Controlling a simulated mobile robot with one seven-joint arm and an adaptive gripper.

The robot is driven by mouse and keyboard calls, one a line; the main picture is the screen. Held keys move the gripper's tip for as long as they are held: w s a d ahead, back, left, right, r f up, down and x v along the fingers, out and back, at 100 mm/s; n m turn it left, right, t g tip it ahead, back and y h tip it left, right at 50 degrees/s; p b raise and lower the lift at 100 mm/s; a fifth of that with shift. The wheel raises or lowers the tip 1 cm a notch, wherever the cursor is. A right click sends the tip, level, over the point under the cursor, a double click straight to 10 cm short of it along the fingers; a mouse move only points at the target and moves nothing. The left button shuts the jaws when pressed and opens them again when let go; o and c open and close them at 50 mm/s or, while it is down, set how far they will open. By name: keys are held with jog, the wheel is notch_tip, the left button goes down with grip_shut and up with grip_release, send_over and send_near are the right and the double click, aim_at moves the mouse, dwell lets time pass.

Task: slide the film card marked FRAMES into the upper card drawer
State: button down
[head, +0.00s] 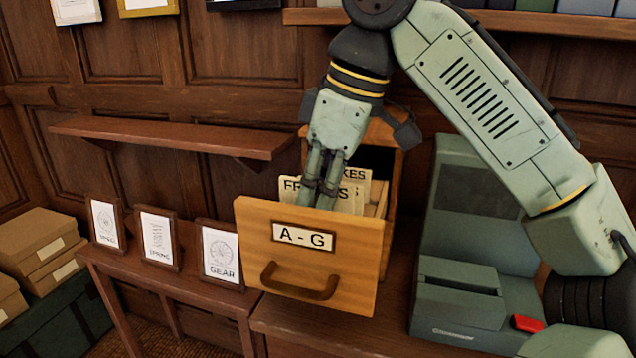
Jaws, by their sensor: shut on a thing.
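A wooden card drawer (350,250) labelled A - G is pulled out of its cabinet (385,135), with a dark handle on its front. My gripper (319,202) points down at the open top of the drawer, just behind its front. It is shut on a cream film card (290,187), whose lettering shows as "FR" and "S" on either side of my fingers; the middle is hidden. The card's lower part is hidden behind the drawer front. Another cream card (358,174), its lettering ending in "KES", stands just behind it. I cannot see a second drawer.
A grey-green machine (455,290) with a red button stands close right of the drawer. Framed pictures (220,257) stand on the table at left, below an empty wall shelf (170,135). Cardboard boxes (38,245) are stacked at far left.

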jog(key=shift+f, duration=0.35)
jog(key=shift+f, duration=0.75)
dwell(0.3)
jog(key=c, duration=1.7)
grip_release()
jog(key=v, duration=0.7)
jog(key=shift+d+r, duration=0.1)
jog(key=shift+r, duration=0.15)
